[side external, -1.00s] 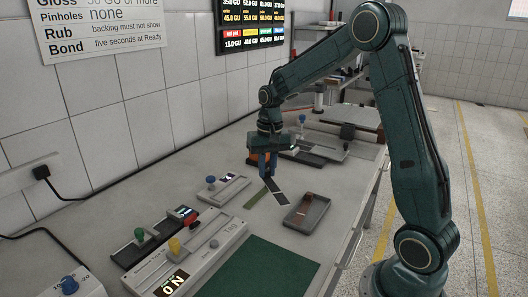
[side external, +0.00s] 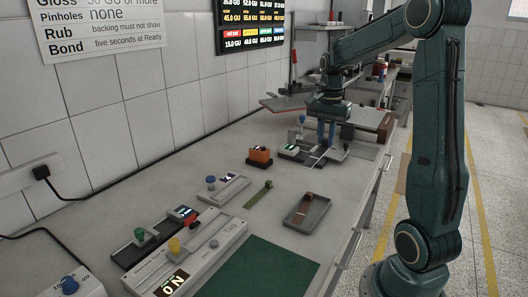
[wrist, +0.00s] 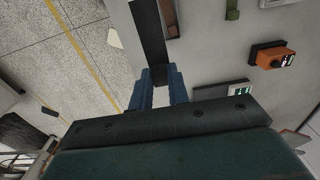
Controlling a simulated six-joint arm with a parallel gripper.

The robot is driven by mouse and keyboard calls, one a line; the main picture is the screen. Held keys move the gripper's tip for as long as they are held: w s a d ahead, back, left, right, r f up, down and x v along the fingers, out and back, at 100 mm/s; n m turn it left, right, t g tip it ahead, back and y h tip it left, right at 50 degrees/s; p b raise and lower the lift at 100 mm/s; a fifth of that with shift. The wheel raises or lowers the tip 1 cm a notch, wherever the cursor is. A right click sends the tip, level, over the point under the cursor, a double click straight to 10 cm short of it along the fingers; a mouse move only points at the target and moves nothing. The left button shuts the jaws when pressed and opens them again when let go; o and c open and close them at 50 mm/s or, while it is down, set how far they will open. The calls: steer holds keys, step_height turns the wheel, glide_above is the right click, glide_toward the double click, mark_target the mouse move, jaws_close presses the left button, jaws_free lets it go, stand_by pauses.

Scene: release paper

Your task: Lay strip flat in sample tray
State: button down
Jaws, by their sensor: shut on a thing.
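My gripper (side external: 326,140) is over the far part of the bench. In the wrist view my gripper's blue fingers (wrist: 160,75) are shut on the end of a dark strip (wrist: 147,38), which extends away from the fingertips. The strip is hard to make out in the side view. A shallow grey tray (side external: 324,206) lies on the bench nearer the camera, apart from my gripper, with a small reddish-brown piece (side external: 308,197) in it. I cannot tell for sure whether this is the sample tray.
A green strip-like piece (side external: 256,197) lies left of the tray. An orange device (side external: 260,156) and a small unit with a green display (side external: 290,149) stand near my gripper. Several knobbed fixtures and a green mat (side external: 262,270) fill the near bench.

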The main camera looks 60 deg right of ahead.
step_height(320, 180, down, 20)
steer(key=shift+r, duration=0.1)
steer(key=c, duration=1.6)
jaws_free()
steer(key=shift+r, duration=6)
steer(key=shift+a, duration=0.1)
